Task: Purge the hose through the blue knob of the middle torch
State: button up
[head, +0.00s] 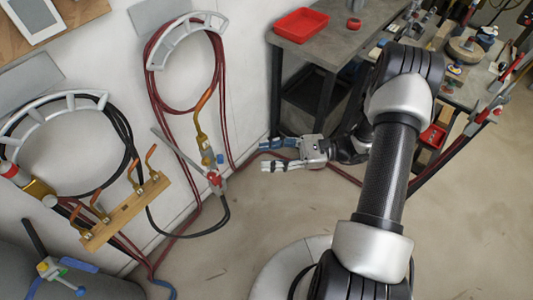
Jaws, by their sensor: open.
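A torch (203,140) with a copper-coloured neck hangs upright by the white wall, below a coil of red hose. A small blue knob (220,158) sits on its right side, with a red knob (214,179) a little lower. My gripper (268,155) is open and empty. Its fingers point left toward the blue knob, with a clear gap between them and the knob in the picture. How far apart they are in depth I cannot tell. Nothing hides the blue knob.
A wooden rack with copper hooks (125,212) is left of the torch. A grey bench (340,45) with a red tray (301,25) stands behind my gripper. Red hoses (190,215) and a black hose (222,222) hang below the torch. The floor ahead is bare.

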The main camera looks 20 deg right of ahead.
jog(key=m+p, duration=0.1)
jog(key=p, duration=0.3)
send_near(220, 159)
jog(key=w+a+f+b, duration=0.1)
jog(key=w+a+b, duration=0.1)
jog(key=a, duration=0.6)
jog(key=shift+m+b, duration=0.3)
jog(key=shift+b, duration=0.3)
jog(key=shift+w+f, duration=0.15)
grip_shut()
